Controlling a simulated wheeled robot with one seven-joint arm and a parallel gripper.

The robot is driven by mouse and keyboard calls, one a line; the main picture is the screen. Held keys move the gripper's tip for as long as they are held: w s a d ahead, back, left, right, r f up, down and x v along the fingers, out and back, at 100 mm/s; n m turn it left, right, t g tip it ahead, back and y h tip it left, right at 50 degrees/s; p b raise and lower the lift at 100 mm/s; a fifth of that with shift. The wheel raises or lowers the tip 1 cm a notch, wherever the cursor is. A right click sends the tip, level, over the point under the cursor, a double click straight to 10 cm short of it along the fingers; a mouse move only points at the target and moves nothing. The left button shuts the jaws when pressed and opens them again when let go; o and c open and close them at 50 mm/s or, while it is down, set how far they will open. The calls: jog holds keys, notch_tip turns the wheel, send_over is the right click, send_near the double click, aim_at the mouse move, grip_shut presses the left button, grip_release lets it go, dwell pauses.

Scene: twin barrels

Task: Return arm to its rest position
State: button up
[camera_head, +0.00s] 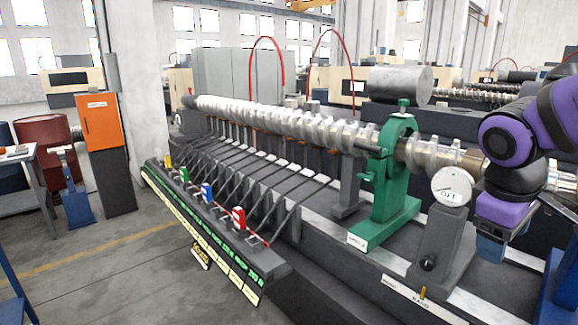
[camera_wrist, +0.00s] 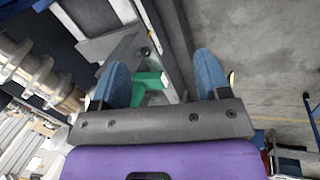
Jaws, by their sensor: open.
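My arm, purple and black, comes in from the right edge in the head view. My gripper (camera_head: 490,248) hangs below it, pointing down, just right of the round dial marked OFF (camera_head: 452,186). In the wrist view my gripper (camera_wrist: 162,72) shows two blue fingers spread apart. No object is held between them. Behind them lie the machine's dark bed and a green part (camera_wrist: 150,82). The fingertips are partly hidden in the head view.
A long metal screw shaft (camera_head: 290,118) runs across the machine, held near its right end by a green clamp stand (camera_head: 393,185). A metal cylinder (camera_head: 400,85) sits behind it. A sloped panel with coloured switches (camera_head: 205,225) lies along the front. Floor (camera_head: 110,265) at left is open.

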jog(key=s+a+r+m+t+y, duration=0.3)
jog(key=s+a+r+m, duration=0.2)
jog(key=s+r, duration=0.1)
jog(key=shift+s+a+t, duration=0.2)
jog(key=shift+a+t, duration=0.05)
jog(key=shift+t, duration=0.15)
jog(key=shift+r, duration=0.1)
dwell(0.5)
